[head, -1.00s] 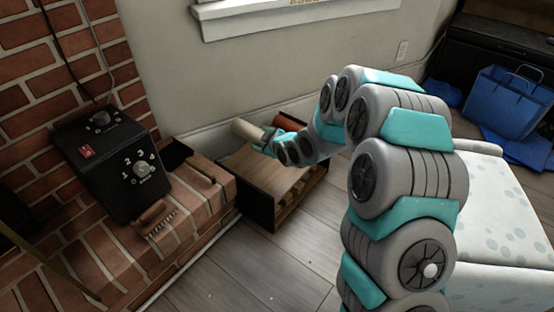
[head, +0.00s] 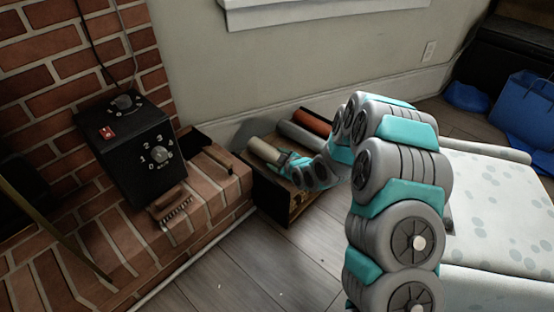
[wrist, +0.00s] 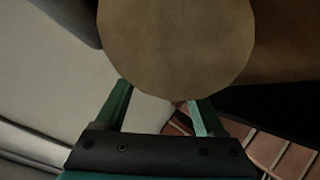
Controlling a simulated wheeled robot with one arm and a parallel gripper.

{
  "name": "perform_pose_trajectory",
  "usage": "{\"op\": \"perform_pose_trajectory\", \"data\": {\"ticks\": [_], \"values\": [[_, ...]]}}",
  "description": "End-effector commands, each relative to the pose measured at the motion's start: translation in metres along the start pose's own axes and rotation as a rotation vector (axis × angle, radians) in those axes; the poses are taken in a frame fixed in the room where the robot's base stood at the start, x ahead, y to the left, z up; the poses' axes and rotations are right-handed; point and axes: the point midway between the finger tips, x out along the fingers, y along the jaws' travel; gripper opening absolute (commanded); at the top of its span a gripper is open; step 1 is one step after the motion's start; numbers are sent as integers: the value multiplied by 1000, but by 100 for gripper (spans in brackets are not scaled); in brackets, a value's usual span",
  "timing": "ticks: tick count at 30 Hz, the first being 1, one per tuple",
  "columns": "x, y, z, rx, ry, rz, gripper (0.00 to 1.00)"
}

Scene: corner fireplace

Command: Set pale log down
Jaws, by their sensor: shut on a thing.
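The pale log (head: 264,151) is a beige cylinder at the left end of the dark wooden box (head: 265,199) in the head view. My gripper (head: 284,163) is shut on it, and the log is at the box's top, over its back left part. In the wrist view the log's round end (wrist: 176,45) fills the upper middle, with the green fingers (wrist: 160,108) on either side below it. Whether the log touches the box floor is hidden.
A red-brown log (head: 311,122) and a grey log (head: 298,134) lie in the box to the right. The brick hearth (head: 100,250) with a black control box (head: 135,150) and a brush (head: 168,203) is on the left. A spotted white cushioned seat (head: 490,210) is on the right. Floor in front is clear.

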Motion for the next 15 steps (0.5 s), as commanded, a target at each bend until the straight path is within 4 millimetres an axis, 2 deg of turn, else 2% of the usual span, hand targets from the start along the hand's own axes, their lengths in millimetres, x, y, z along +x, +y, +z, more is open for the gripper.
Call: {"op": "perform_pose_trajectory", "data": {"ticks": [9,10,15], "values": [[1,0,0,-2,1,2,0],[1,0,1,-1,1,2,72],[1,0,0,-1,1,2,92]]}}
